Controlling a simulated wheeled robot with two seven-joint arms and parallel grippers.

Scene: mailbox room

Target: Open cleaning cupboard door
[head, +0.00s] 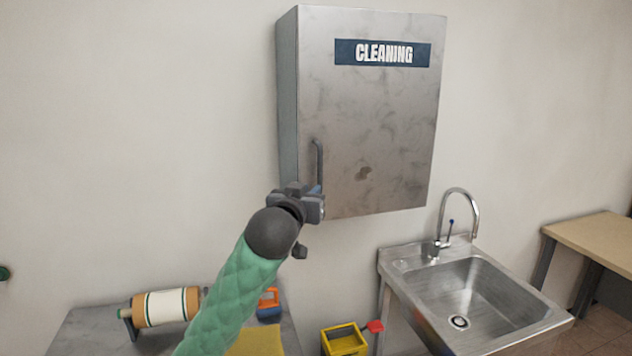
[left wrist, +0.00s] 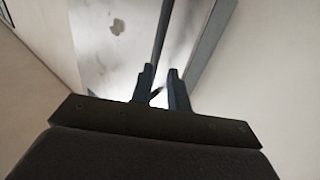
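The cleaning cupboard (head: 385,130) is a grey metal box on the wall with a dark "CLEANING" label. Its door looks closed. A vertical dark bar handle (head: 318,165) sits near the door's lower left edge; its lower end is hidden by my gripper. My right gripper is not in view.
A steel sink (head: 470,295) with a tall tap (head: 460,205) stands below right. A grey counter (head: 90,330) with a paper-like roll (head: 165,306) is at lower left. A yellow bucket (head: 344,340) is low in the middle. A wooden table (head: 595,240) is far right.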

